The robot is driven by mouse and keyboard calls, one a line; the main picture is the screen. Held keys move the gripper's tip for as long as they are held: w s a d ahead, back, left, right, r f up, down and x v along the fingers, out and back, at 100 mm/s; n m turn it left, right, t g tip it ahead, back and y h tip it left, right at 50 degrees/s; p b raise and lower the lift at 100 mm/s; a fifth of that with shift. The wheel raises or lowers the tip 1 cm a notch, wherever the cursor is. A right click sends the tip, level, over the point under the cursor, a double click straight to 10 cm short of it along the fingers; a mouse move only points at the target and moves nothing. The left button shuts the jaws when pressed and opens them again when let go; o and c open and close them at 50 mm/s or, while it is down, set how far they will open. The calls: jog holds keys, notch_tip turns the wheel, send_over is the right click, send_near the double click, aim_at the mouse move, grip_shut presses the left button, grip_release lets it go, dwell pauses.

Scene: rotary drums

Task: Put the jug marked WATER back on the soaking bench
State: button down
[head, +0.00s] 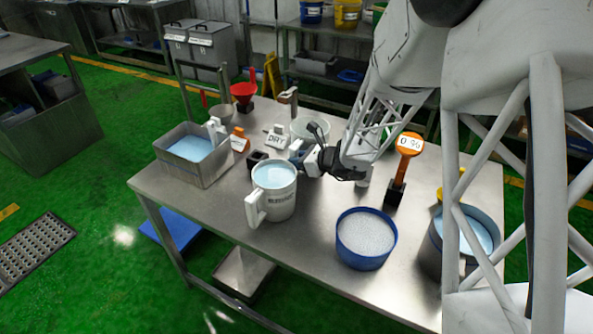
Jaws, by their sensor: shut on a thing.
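A white jug (281,205) full of pale blue liquid is near the front left of the steel bench (320,250). It is upright, with its handle towards the front left. The dark lettering on its side is too small to read surely. I cannot tell whether the jug's base touches the bench.
A steel basin (180,166) of blue liquid stands left. A blue tub (362,258) of white beads stands front right, and another vessel (430,262) is partly hidden by my arm.

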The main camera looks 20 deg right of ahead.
jog(key=shift+f, duration=0.1)
jog(key=shift+f, duration=1.95)
jog(key=c, duration=1.2)
grip_release()
jog(key=shift+c, duration=0.2)
jog(key=v, duration=1.2)
jog(key=shift+r, duration=0.25)
